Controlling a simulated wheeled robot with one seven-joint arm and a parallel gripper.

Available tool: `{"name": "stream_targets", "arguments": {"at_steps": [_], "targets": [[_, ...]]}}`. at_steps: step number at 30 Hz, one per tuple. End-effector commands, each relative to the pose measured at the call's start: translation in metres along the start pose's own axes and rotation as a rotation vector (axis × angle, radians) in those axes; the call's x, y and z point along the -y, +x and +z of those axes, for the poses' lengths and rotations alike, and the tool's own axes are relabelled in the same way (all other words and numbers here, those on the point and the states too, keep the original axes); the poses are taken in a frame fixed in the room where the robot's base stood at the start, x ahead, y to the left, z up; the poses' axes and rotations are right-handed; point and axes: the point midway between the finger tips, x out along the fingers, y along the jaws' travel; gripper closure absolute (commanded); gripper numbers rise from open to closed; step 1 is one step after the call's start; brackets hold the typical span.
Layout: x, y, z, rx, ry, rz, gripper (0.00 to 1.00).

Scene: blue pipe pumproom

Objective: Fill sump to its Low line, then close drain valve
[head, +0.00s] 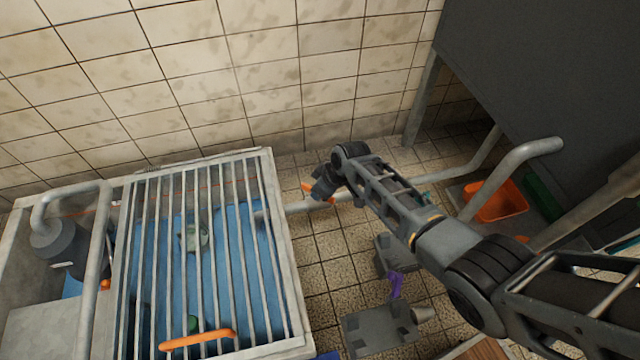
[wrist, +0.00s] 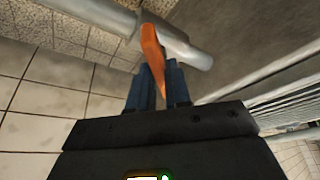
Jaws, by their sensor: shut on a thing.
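The sump is a pale-walled tank (head: 286,270) under a barred grating, at the left in the head view. Blue water (head: 230,260) shows between the bars. I cannot make out a Low line. A grey pipe (head: 345,197) runs from the tank's right side. An orange lever (head: 307,187) sits at this pipe, apparently the drain valve's handle. In the wrist view the lever (wrist: 151,45) reaches down between my fingers, in front of the pipe (wrist: 180,45). My gripper (wrist: 158,80) is shut on it. In the head view my gripper is partly hidden by my own wrist.
A second orange handle (head: 197,340) is at the grating's front edge. A grey pump (head: 62,245) and pipes stand left of the tank. An orange tub (head: 497,201) and thick bent pipes (head: 510,170) are at the right. Grey blocks (head: 380,328) lie on the tiled floor.

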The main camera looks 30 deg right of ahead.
Motion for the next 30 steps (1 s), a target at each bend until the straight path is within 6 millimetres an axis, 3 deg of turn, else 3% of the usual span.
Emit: {"name": "stream_targets", "arguments": {"at_steps": [18,30], "targets": [[0.0059,0.0009,-0.0014,0.002,0.510,0.211,1.00],[0.0055,0.0014,-0.0020,0.001,0.700,0.289,1.00]]}}
